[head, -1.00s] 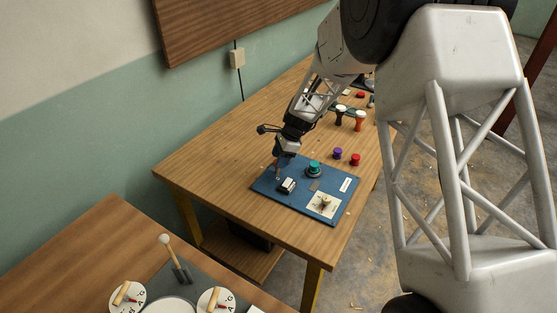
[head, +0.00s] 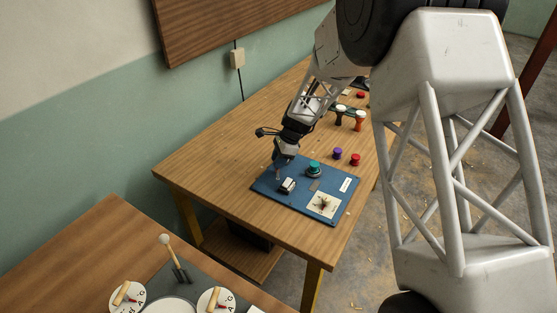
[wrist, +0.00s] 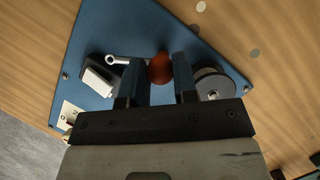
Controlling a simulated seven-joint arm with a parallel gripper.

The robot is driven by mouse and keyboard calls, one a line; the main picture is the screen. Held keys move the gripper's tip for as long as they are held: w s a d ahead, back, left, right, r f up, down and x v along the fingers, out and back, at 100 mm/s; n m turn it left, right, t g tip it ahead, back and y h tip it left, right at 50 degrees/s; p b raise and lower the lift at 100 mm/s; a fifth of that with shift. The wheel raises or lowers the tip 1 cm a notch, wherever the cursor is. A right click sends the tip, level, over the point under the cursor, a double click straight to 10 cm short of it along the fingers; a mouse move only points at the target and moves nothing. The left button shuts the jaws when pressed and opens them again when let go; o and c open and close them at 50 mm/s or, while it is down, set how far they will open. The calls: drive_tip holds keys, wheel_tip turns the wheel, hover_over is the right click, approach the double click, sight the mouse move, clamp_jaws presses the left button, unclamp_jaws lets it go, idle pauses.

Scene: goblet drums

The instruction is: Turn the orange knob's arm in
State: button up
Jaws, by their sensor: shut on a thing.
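The orange knob (wrist: 160,69) sits between the two fingers of my gripper (wrist: 158,63) in the wrist view. My gripper is shut on it. A thin metal arm with a rounded end (wrist: 113,60) points left from beside the knob, partly hidden by the left finger. In the head view my gripper (head: 281,163) is down at the far left corner of the blue panel (head: 290,202), and the knob cannot be made out clearly there.
A white rocker switch (head: 287,186), a teal knob (head: 314,168) and a white plate with a dark star-shaped handle (head: 323,205) are on the panel. Purple (head: 337,154) and red (head: 355,159) pieces and small goblet drums (head: 360,121) stand beyond. The table's left side is clear.

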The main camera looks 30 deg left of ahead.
drive_tip(key=shift+n, duration=0.4)
drive_tip(key=n+g+h, duration=0.1)
drive_tip(key=n, duration=0.2)
drive_tip(key=shift+a, duration=0.1)
drive_tip(key=n+h, duration=0.1)
drive_tip(key=n, duration=0.3)
drive_tip(key=shift+h, duration=0.4)
drive_tip(key=n, duration=0.2)
drive_tip(key=n+h, duration=0.1)
drive_tip(key=n, duration=0.1)
drive_tip(key=shift+a+h, duration=0.15)
drive_tip(key=shift+h, duration=0.15)
drive_tip(key=n+h, duration=0.1)
drive_tip(key=n, duration=0.3)
drive_tip(key=shift+h, duration=0.3)
drive_tip(key=o, duration=0.9)
drive_tip(key=shift+r+t, duration=0.1)
drive_tip(key=shift+t, duration=0.2)
